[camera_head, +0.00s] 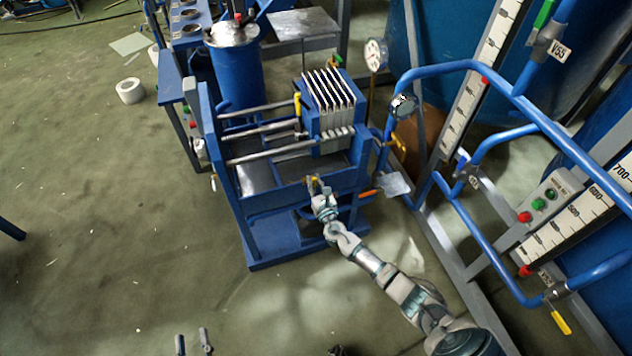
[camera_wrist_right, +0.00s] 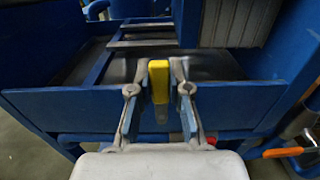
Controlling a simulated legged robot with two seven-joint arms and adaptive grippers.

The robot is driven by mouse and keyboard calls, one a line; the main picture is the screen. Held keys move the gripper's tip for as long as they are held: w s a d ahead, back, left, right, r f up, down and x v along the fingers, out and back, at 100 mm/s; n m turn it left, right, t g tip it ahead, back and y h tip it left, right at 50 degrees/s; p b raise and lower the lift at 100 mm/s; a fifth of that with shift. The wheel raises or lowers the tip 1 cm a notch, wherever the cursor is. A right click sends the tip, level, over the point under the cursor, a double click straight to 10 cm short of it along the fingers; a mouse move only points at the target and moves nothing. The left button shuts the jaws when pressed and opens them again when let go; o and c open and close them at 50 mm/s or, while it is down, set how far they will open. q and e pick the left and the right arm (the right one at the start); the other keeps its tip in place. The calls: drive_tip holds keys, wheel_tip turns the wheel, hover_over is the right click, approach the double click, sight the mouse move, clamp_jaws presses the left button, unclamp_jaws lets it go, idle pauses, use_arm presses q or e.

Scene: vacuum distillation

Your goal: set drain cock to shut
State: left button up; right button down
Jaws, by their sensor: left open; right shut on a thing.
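The drain cock's yellow handle (camera_wrist_right: 159,82) stands upright in the right wrist view, in front of the blue tray wall of the filter press. My right gripper (camera_wrist_right: 158,92) has one finger on each side of the handle and is shut on it. In the head view the right gripper (camera_head: 315,184) is at the press's front edge, and only a little yellow shows at its tips. The cock's body is mostly hidden. My left gripper (camera_head: 193,342) is open and empty at the bottom edge of the head view, far from the press.
The blue press frame (camera_head: 268,200) carries a pack of plates (camera_head: 330,95) and metal rods. An orange-handled valve (camera_wrist_right: 283,152) is right of the cock. Blue pipes (camera_head: 470,215) and tanks stand at the right. The green floor (camera_head: 110,220) at left is mostly clear.

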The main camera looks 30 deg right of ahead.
drive_tip(key=shift+s+f, duration=0.1)
drive_tip(key=shift+f, duration=0.2)
drive_tip(key=c, duration=1.1)
unclamp_jaws()
drive_tip(key=shift+r, duration=0.1)
drive_tip(key=shift+s, duration=0.1)
drive_tip(key=v, duration=1.1)
drive_tip(key=shift+s, duration=0.3)
